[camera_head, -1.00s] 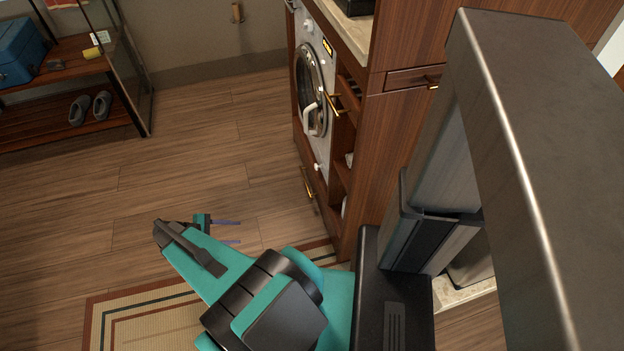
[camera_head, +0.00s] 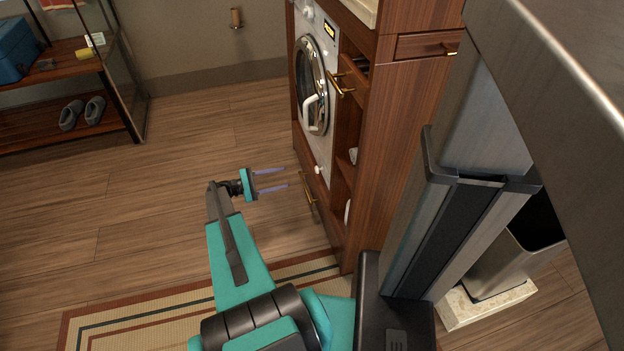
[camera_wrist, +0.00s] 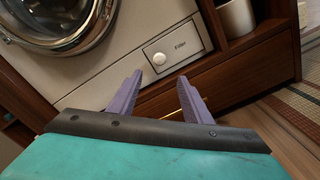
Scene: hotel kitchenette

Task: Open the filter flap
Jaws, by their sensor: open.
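The washing machine (camera_head: 327,128) stands in the wooden cabinet, its round door shut. In the wrist view the filter flap (camera_wrist: 174,49) is a pale rectangle with a dark outline, a white round knob (camera_wrist: 159,59) and lettering that seems to read "Filter". The flap looks shut. The knob also shows in the head view (camera_head: 319,170) as a small white dot low on the machine. My gripper (camera_head: 287,178) is open and empty, apart from the cabinet front. In the wrist view its purple fingers (camera_wrist: 158,96) point toward the flap, with the knob ahead between their tips.
A drawer with a brass handle (camera_head: 308,190) lies below the machine, close to my fingertips. A shoe rack (camera_head: 70,118) stands far left. The wooden floor between is clear.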

